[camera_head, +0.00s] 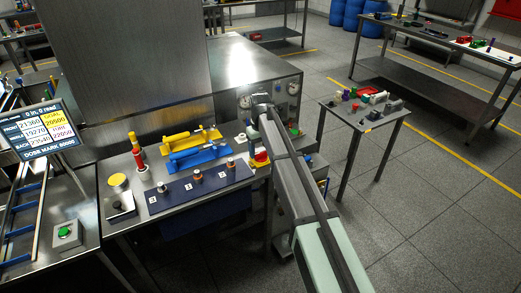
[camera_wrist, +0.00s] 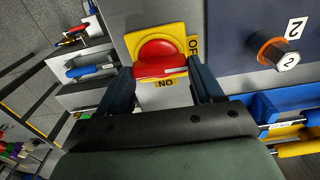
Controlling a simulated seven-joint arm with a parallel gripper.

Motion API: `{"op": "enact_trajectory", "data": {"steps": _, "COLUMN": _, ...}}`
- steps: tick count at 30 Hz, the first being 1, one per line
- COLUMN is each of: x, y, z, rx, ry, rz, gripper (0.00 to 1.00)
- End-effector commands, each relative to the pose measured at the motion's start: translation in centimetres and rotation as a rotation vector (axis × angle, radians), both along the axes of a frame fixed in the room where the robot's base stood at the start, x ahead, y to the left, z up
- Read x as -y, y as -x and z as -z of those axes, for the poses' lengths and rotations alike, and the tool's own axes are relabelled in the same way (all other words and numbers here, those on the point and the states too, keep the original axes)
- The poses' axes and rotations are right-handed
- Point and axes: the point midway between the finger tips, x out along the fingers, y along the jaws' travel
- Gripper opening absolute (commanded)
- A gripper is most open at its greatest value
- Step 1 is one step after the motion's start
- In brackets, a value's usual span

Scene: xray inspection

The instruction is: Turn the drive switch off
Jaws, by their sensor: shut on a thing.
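The drive switch is a red rotary knob (camera_wrist: 158,48) on a yellow plate (camera_wrist: 133,38), seen in the wrist view. The plate has an ON label below the knob and a partly hidden OFF label at its right. The knob's grip bar lies roughly across the picture, with a pale mark right of its middle. My gripper (camera_wrist: 161,74) has one dark finger on each side of the knob and is shut on it. In the head view the red knob (camera_head: 260,157) shows at the right end of the bench, beside my arm; the fingers are hard to make out there.
A blue panel (camera_head: 187,190) with numbered knobs lies left of the switch. Yellow and blue cylinders (camera_head: 200,152) lie behind it. A yellow button (camera_head: 118,180) and a display (camera_head: 40,128) stand further left. A small side table (camera_head: 365,120) holds several objects at right.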

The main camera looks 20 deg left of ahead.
Motion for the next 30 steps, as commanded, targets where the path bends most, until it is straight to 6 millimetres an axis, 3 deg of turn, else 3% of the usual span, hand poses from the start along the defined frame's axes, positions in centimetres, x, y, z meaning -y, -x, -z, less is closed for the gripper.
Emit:
{"op": "enact_trajectory", "data": {"steps": 18, "x": 0.01, "y": 0.06, "z": 0.05, "rx": -0.001, "ry": 0.001, "rz": -0.042, "gripper": 0.35}}
{"op": "enact_trajectory", "data": {"steps": 19, "x": 0.01, "y": 0.06, "z": 0.05, "rx": -0.001, "ry": 0.001, "rz": -0.042, "gripper": 0.68}}
{"op": "enact_trajectory", "data": {"steps": 26, "x": 0.00, "y": 0.04, "z": 0.03, "rx": -0.001, "ry": 0.001, "rz": -0.040, "gripper": 0.90}}
{"op": "enact_trajectory", "data": {"steps": 30, "x": 0.00, "y": 0.03, "z": 0.02, "rx": 0.000, "ry": 0.000, "rz": -0.040, "gripper": 0.92}}
